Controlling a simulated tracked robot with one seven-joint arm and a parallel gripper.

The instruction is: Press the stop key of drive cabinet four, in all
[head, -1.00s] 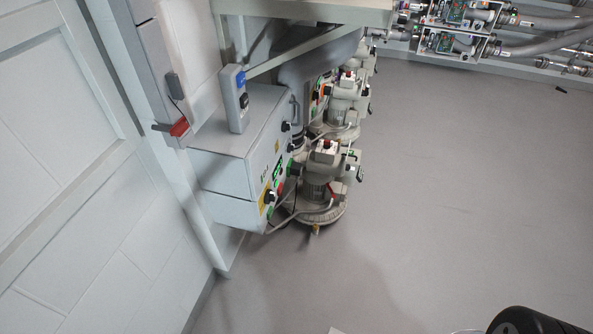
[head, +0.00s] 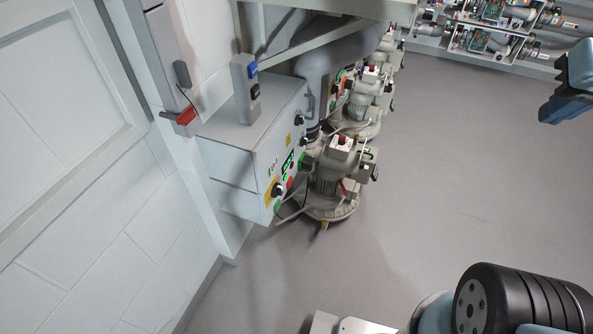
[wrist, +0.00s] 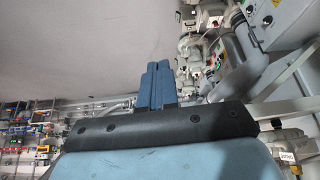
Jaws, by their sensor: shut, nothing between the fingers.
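A grey drive cabinet (head: 240,160) hangs on the wall left of centre in the head view. Its narrow front (head: 285,160) faces right, with green lit parts, a red key (head: 290,183) and a black rotary knob (head: 277,189) on a yellow plate. Its label is too small to read, so I cannot tell whether it is cabinet four. My gripper (wrist: 158,66) shows in the wrist view with its blue fingers shut and empty, apart from everything. Grey cabinets with small coloured keys (wrist: 262,20) stand at the upper right there.
Grey blower machines (head: 335,170) stand in a row beside the cabinet. A grey box with blue and black switches (head: 246,88) stands on the cabinet's top. A wall box with a red lever (head: 185,116) is left of it. The floor (head: 450,170) to the right is clear.

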